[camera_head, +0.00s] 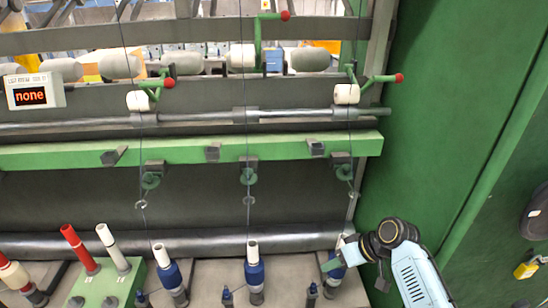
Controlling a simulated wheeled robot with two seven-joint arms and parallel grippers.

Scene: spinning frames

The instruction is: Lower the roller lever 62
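Three green roller levers with red knobs show on the machine. The left lever (157,84) and the right lever (378,79) sit low, with white rollers (138,101) and (346,94) near the steel shaft. The middle lever (259,38) stands higher, its red knob (285,16) near the top edge and its white roller (242,56) well above the shaft. I can read no number on any lever. My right gripper (338,256) is at the lower right, in front of the right blue bobbin, far below the levers. Its finger opening is unclear. My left gripper is out of view.
A green beam (200,151) crosses below the shaft (190,119). Blue bobbins (255,272) stand along the bottom; a green block (103,285) holds red and white tubes. A display (34,91) reads "none". A green wall (430,130) closes the right side.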

